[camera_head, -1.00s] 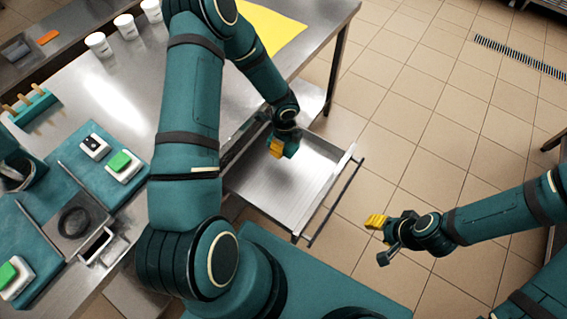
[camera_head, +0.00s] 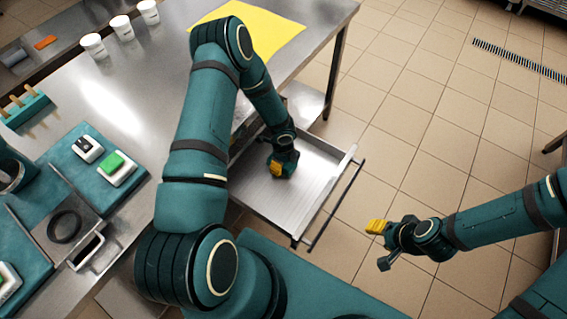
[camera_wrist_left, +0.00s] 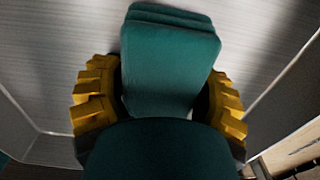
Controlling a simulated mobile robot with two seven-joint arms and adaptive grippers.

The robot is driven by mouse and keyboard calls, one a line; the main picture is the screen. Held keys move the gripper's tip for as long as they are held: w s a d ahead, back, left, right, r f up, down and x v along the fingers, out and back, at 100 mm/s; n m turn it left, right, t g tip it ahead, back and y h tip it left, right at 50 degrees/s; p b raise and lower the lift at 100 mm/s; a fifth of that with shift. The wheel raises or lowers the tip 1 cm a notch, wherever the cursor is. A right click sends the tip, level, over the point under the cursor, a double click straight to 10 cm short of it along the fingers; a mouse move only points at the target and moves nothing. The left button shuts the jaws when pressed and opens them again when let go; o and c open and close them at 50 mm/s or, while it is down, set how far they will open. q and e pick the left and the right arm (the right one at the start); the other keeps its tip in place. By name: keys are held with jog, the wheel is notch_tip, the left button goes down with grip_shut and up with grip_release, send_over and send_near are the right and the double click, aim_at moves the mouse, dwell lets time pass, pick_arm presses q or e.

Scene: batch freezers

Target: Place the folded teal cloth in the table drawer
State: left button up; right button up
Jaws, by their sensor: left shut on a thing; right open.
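The folded teal cloth (camera_wrist_left: 168,60) shows in the left wrist view, a stack of layers between the yellow fingers. My left gripper (camera_wrist_left: 160,95) is shut on it. In the head view my left gripper (camera_head: 277,168) is over the open table drawer (camera_head: 308,204), and the cloth cannot be told apart from the gripper there. The drawer's metal floor lies behind the cloth in the wrist view; I cannot tell whether the cloth touches it. My right gripper (camera_head: 379,242) is open and empty above the tiled floor, to the right of the drawer.
The steel table (camera_head: 150,80) holds a yellow sheet (camera_head: 275,38), several white cups (camera_head: 121,28) and teal mats (camera_head: 75,172) with small devices. The drawer's front bar (camera_head: 336,204) stands toward the right gripper. The tiled floor (camera_head: 440,110) beyond is clear.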

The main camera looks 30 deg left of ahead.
pick_arm(q)
jog(key=shift+f, duration=0.15)
jog(key=o, duration=1.3)
